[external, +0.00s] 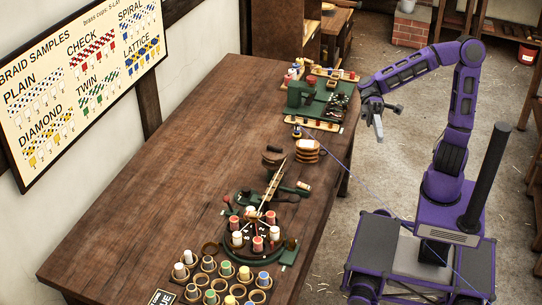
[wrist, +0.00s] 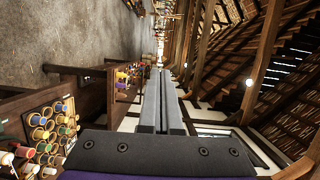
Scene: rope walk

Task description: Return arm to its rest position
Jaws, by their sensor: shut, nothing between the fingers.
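My purple arm (external: 462,115) stands on its base at the right of the table and bends over toward the table's right edge in the external view. My gripper (external: 378,132) hangs near that edge, beside the green rig, with its fingers pointing down. In the wrist view the two grey fingers (wrist: 163,100) lie side by side, closed together, with nothing between them. The room appears turned sideways in the wrist view.
The wooden table (external: 170,130) has a wide bare area on its left. A green rig (external: 318,95), a round braiding stand (external: 255,235) and cups of spools (external: 225,268) stand along its right side. A thin bluish line (external: 365,180) runs from the table toward my base.

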